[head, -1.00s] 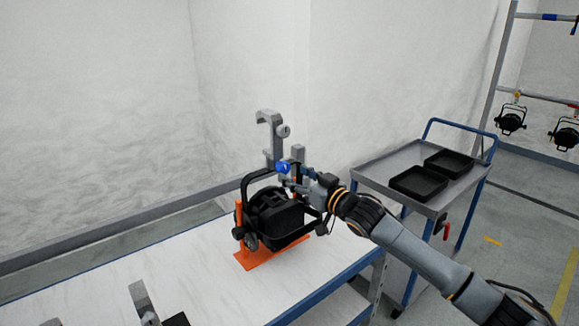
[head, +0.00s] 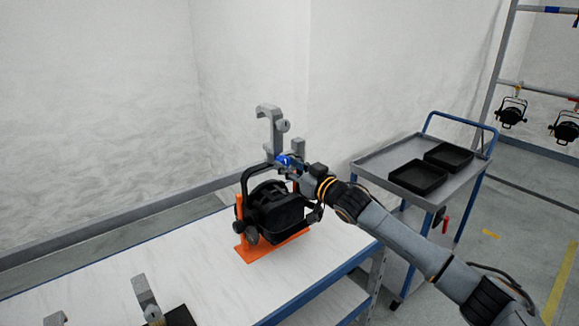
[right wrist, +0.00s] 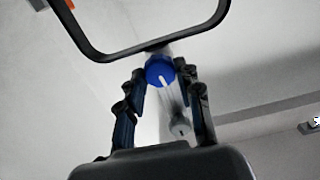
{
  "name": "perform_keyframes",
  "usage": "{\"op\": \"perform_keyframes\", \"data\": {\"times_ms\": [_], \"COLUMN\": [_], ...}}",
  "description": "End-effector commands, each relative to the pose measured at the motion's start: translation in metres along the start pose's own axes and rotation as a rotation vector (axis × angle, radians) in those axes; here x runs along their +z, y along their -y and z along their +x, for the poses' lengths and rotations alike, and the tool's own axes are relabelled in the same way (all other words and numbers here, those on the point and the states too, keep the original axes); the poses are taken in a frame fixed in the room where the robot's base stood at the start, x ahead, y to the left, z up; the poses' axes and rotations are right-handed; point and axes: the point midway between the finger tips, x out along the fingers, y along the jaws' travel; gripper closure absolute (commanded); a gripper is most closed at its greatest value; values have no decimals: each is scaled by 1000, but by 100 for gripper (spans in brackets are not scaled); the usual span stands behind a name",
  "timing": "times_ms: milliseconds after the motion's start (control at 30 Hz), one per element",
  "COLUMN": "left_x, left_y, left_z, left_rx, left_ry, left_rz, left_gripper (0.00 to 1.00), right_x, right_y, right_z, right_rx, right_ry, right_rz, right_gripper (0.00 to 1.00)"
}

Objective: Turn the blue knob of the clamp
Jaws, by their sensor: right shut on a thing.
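The clamp (head: 272,125) is a grey hook standing upright on top of the black par can (head: 275,212). Its blue knob (head: 284,160) sits low on the clamp, just above the can's yoke. My right gripper (head: 289,163) is at the knob, its fingers partly covering it. In the right wrist view, the blue knob (right wrist: 160,70) with a white mark lies between the fingertips of my right gripper (right wrist: 166,76), which is shut on it. My left gripper is not in view.
The par can rests in an orange stand (head: 250,253) on the white table (head: 200,275). A cart (head: 375,168) with two black trays (head: 420,176) stands to the right. More clamp parts (head: 146,298) show at the table's front. The table's middle left is clear.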

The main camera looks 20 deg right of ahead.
Motion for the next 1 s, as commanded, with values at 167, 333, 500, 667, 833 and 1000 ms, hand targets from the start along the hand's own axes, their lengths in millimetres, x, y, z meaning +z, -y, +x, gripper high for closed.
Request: {"op": "perform_keyframes", "data": {"times_ms": [167, 333, 500, 667, 833, 1000], "left_x": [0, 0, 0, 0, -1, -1], "left_y": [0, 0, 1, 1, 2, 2], "left_z": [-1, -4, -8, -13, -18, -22], "left_rx": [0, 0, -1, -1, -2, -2], "left_ry": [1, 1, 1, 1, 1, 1], "left_rz": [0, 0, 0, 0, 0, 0], "left_gripper": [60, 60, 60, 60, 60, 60], "right_x": [0, -1, -2, -1, -2, -1], "right_y": [0, 0, 0, 0, 0, 1], "right_z": [0, 0, 0, 0, 0, 0], "right_rx": [0, 0, 0, 0, 0, 0], "right_ry": [0, 0, 0, 1, 0, 0], "right_rz": [-18, -83, -201, -346, -509, -672], "right_gripper": [97, 97, 97, 97, 97, 97]}}
